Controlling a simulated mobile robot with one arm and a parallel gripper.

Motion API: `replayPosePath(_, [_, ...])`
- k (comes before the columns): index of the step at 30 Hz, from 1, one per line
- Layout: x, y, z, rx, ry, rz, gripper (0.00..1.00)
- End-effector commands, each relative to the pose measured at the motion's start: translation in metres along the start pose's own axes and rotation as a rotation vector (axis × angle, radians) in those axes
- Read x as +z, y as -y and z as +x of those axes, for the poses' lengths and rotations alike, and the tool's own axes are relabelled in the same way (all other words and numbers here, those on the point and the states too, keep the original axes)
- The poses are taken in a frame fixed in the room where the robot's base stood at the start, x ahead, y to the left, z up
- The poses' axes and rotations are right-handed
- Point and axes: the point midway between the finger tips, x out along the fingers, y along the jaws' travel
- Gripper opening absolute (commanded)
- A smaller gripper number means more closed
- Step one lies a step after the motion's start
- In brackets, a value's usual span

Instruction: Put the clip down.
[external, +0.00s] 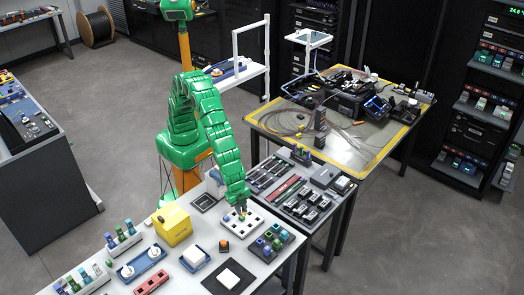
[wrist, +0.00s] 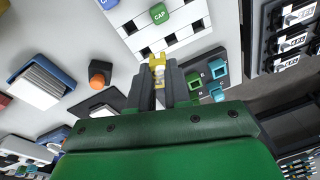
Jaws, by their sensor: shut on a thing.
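My gripper (wrist: 158,72) is shut on a small yellow clip (wrist: 157,60), which shows between the dark fingertips in the wrist view. The clip is at the near edge of a white slotted tray (wrist: 125,15); I cannot tell whether it touches the tray. In the external view my gripper (external: 241,211) is low over the white tray (external: 229,229), and the clip is too small to make out well there. A green block marked CAP (wrist: 161,13) sits on the tray beyond the clip.
A dark tray of teal and green pieces (wrist: 214,80) is close to the right of my fingers. An orange button (wrist: 99,74) is to the left. A yellow box (external: 172,224) and white-topped blocks stand farther left. Bare white table shows between them.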

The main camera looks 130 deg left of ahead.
Motion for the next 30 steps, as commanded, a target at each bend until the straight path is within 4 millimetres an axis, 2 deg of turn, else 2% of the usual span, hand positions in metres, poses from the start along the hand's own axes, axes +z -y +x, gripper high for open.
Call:
replayPosePath(1, [-0.006, -0.016, -0.002, 0.006, -0.005, 0.023, 0.00])
replayPosePath(13, [-0.031, -0.119, -0.012, 0.045, -0.018, 0.165, 0.00])
replayPosePath(30, [-0.036, -0.255, -0.025, 0.097, -0.028, 0.341, 0.00])
